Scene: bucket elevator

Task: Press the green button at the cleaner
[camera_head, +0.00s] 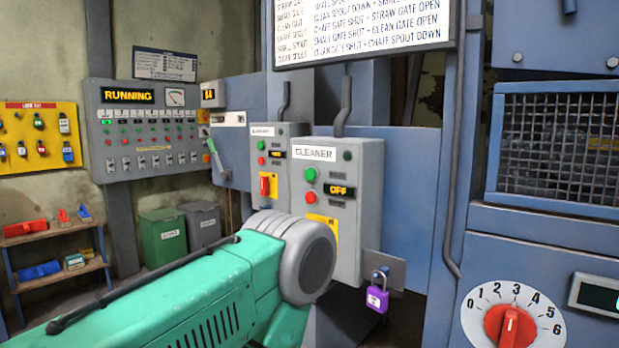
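The cleaner box (371,215) is a grey control box marked CLEANER, in the middle of the head view. Its green button (310,174) is at the upper left of its front face, uncovered in this view. A red button (310,197) sits just below it. The small display (340,190) beside them reads OFF in yellow. A yellow plate (322,222) lower on the box is partly hidden by a ribbed grey round end (309,262) of a teal body. A purple padlock (377,298) hangs on a bracket at the box's lower right.
The teal body (170,305) fills the lower left foreground. A similar grey box (284,143) with green and red buttons stands left of the cleaner box. A panel reading RUNNING (127,97) is farther left. A red dial (510,326) and mesh guard (558,148) are at right.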

